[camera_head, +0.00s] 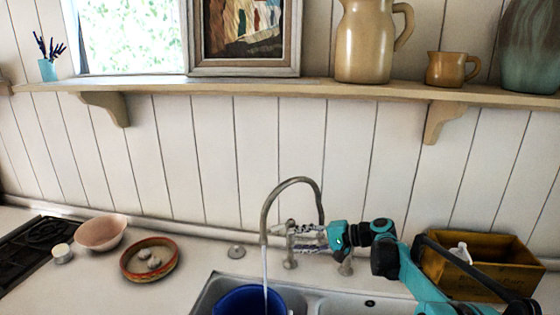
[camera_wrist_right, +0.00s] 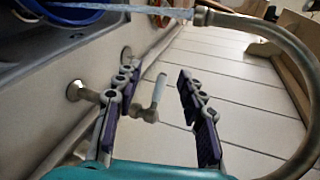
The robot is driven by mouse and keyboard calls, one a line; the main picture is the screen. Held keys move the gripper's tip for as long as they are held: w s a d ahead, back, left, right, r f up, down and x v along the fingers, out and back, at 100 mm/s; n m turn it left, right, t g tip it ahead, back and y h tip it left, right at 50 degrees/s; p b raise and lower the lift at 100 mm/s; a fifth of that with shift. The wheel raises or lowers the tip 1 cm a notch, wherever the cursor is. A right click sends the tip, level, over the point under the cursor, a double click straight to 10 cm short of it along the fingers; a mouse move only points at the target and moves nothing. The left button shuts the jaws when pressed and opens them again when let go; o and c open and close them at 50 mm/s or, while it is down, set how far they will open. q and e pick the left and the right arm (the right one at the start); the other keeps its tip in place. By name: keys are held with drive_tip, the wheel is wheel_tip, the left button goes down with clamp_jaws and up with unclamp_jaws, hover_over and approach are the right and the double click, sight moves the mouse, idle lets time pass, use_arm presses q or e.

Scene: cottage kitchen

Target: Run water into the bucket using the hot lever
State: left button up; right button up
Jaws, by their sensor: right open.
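The blue bucket (camera_head: 250,299) stands in the sink's left basin, cut off by the lower edge. The curved metal faucet (camera_head: 291,182) arches above it, and a thin stream of water (camera_head: 265,270) runs from its spout into the bucket. The stream also shows in the right wrist view (camera_wrist_right: 130,8). My right gripper (camera_head: 292,236) is beside the faucet's base. In the wrist view it (camera_wrist_right: 158,88) is open, with a pale-handled lever (camera_wrist_right: 160,87) showing between its fingers. I see no clear contact, and no hot or cold mark is readable. My left gripper is not in view.
A wooden box (camera_head: 500,274) stands right of the sink, behind my right arm. A round dish (camera_head: 150,260), a pink bowl (camera_head: 101,232) and a black stove (camera_head: 40,250) are on the left. A shelf (camera_head: 300,91) with jugs runs above.

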drive_tip(key=s+d+f+n+h, duration=0.2)
drive_tip(key=s+d+f+h, duration=0.1)
drive_tip(key=s, duration=0.9)
drive_tip(key=s+d+f+n+t+h, duration=0.1)
drive_tip(key=s+d+f+n+h, duration=0.1)
drive_tip(key=s, duration=0.9)
drive_tip(key=s+d+f+n+t+h, duration=0.1)
drive_tip(key=s+d+f+h, duration=0.3)
drive_tip(key=s+h, duration=0.4)
drive_tip(key=s+d, duration=0.1)
drive_tip(key=s, duration=0.3)
drive_tip(key=shift+s+d+n, duration=0.35)
drive_tip(key=shift+d+n, duration=0.05)
